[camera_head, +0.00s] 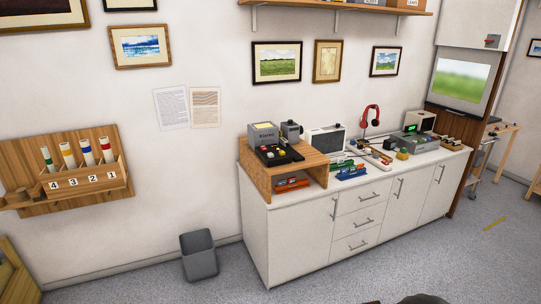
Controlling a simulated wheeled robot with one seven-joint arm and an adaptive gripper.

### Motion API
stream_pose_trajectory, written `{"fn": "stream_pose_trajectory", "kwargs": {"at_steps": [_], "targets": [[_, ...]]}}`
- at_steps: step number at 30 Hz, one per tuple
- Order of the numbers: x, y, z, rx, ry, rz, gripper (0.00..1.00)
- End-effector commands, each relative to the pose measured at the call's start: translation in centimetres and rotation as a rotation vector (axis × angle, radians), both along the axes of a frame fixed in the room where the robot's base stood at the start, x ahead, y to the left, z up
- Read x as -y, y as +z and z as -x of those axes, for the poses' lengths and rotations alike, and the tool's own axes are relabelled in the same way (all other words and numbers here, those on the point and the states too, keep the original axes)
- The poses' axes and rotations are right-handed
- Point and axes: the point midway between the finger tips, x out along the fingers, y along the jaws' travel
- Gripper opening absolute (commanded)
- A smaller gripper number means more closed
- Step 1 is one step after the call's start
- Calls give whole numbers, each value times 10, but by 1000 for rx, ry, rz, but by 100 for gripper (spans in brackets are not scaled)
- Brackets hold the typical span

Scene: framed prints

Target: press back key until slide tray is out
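A grey boxy device (264,135) with lettering on its front stands on a wooden riser at the left end of the white cabinet. In front of it is a black control panel (280,155) with red, yellow and pale keys. A smaller dark grey unit (291,131) stands beside it. Key labels are too small to read, so I cannot tell which is the back key. I cannot make out a slide tray for certain. My gripper is not recognisable in view; only dark rounded shapes show at the bottom edge.
Open carpet lies in front. A wall rack (85,180) holds tubes.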

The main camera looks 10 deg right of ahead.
Motion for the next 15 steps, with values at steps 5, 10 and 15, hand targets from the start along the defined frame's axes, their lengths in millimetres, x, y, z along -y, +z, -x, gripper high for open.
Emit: {"fn": "stream_pose_trajectory", "kwargs": {"at_steps": [5,10,15], "targets": [[0,0,0,0,0,0,36],[0,0,0,0,0,0,26],[0,0,0,0,0,0,17]]}}
